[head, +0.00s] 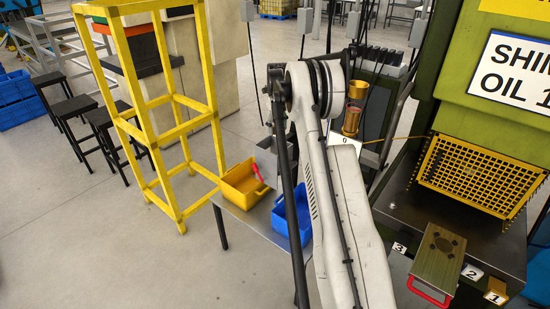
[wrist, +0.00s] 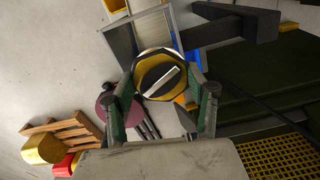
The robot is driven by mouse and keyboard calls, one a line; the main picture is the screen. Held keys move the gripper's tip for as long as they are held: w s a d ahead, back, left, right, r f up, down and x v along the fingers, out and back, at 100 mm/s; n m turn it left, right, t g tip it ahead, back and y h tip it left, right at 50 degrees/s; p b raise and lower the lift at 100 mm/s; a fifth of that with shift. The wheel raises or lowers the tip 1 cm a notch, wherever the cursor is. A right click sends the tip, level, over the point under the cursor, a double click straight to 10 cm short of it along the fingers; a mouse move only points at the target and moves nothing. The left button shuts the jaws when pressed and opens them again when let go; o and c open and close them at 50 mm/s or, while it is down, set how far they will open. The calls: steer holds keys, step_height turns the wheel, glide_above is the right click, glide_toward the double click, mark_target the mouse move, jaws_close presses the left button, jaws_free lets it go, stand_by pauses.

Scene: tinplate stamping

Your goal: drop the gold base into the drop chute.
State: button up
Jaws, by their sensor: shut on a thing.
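My gripper (wrist: 163,88) shows in the wrist view with its two green-padded fingers either side of a round gold-rimmed piece, which I take for the gold base (wrist: 141,63). The fingers are shut on it. Its face shows black and yellow areas with a pale bar across. A grey-framed open shape (wrist: 175,32) lies beyond it; I cannot tell if it is the drop chute. In the head view my arm hides much of the middle, and I cannot make out the gripper clearly. Gold cylindrical pieces (head: 351,121) show right of my arm, above a white plate marked 0 (head: 345,141).
A yellow bin (head: 240,187) and a blue bin (head: 281,217) stand on a low table left of my arm. A yellow frame (head: 132,95) rises further left. The green press with its yellow mesh guard (head: 478,177) is right. Open floor lies at lower left.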

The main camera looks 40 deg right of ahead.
steer(key=shift+f+b, duration=0.65)
steer(key=shift+f, duration=2.15)
steer(key=o, duration=0.9)
steer(key=shift+c, duration=0.2)
steer(key=shift+r, duration=0.1)
step_height(320, 180, up, 12)
steer(key=shift+f, duration=0.1)
steer(key=shift+a, duration=0.15)
